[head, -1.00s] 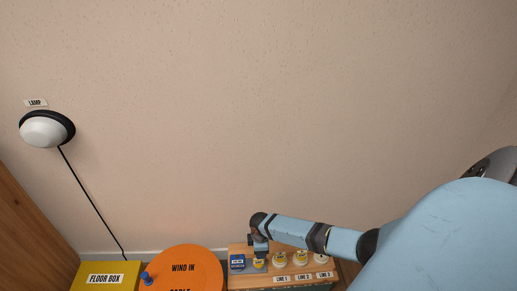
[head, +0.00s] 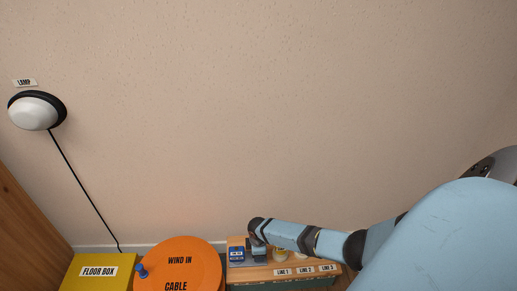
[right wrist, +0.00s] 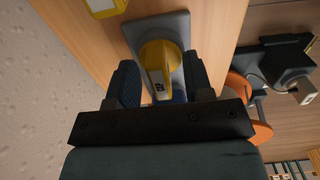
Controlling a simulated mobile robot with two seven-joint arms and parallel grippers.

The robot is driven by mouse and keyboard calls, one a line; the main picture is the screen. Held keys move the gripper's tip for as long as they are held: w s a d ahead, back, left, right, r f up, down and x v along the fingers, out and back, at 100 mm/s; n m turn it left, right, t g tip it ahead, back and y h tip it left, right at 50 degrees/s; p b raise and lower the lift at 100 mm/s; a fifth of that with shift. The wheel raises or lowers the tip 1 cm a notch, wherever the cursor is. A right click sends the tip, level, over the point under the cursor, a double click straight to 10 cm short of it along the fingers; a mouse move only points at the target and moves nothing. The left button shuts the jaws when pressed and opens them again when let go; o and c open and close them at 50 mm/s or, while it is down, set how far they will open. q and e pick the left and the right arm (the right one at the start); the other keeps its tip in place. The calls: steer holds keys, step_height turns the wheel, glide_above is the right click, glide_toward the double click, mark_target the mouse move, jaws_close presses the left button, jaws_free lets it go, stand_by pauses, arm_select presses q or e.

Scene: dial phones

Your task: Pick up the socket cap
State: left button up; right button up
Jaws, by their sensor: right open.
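The socket cap appears to be the round yellow piece (right wrist: 158,65) with a raised ridge, on a grey square plate (right wrist: 176,28) on the wooden bench in the right wrist view. My right gripper (right wrist: 162,82) is open, with one dark finger on each side of the yellow cap. I cannot tell whether either finger touches it. My left gripper is not in view.
A blue block (head: 237,254) stands on the wooden bench (head: 265,273), left of my gripper. Labels for lines 1 to 3 run along its front. An orange cable winder (head: 195,262) and a yellow floor box (head: 92,282) stand left. A lamp (head: 35,112) hangs on the wall.

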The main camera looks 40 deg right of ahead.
jaws_close()
steer(key=shift+r, duration=0.15)
